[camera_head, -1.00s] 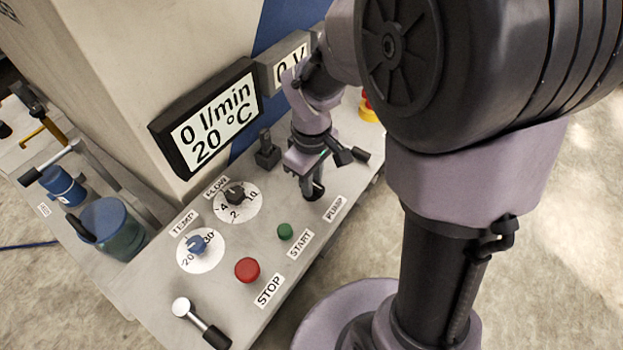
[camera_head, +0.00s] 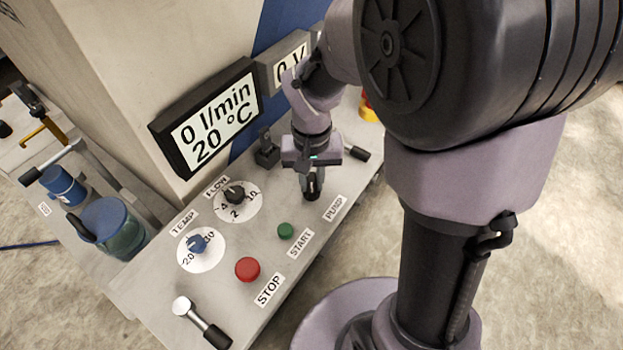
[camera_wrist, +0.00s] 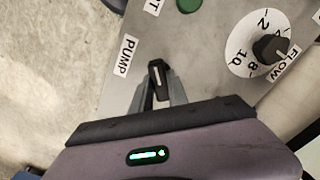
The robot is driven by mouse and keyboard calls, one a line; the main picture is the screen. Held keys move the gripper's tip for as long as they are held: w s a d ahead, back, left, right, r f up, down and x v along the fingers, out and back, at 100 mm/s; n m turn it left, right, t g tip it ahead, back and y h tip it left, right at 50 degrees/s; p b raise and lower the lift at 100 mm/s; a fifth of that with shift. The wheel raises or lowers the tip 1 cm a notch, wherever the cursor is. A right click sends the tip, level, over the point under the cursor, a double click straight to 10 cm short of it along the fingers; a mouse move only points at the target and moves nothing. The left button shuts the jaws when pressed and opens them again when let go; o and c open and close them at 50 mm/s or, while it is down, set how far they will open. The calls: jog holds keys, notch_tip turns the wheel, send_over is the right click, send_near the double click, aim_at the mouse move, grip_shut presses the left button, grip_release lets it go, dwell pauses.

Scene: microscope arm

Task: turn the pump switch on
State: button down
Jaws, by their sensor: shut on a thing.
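The pump switch (camera_wrist: 158,70) is a small black knob with a pale line on top, beside the PUMP label (camera_wrist: 125,55). The label also shows in the head view (camera_head: 335,208). My gripper (camera_head: 312,186) points down at the panel. Its fingers are shut on the switch, one on each side, as the wrist view shows. They hide the sides of the switch, and in the head view they cover much of it.
The green START button (camera_head: 286,230), red STOP button (camera_head: 247,269), black FLOW dial (camera_head: 235,195) and blue TEMP dial (camera_head: 198,243) are on the same panel. A display (camera_head: 207,118) reading 0 l/min and 20 °C stands behind. A lever (camera_head: 203,325) is at the near end.

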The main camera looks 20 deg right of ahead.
aim_at(312, 182)
jog(key=m, duration=0.4)
jog(key=shift+b, duration=0.3)
jog(key=shift+m, duration=1.7)
jog(key=c, duration=1.3)
grip_release()
notch_tip(312, 182, up, 17)
jog(key=p, duration=0.7)
jog(key=shift+r, duration=0.2)
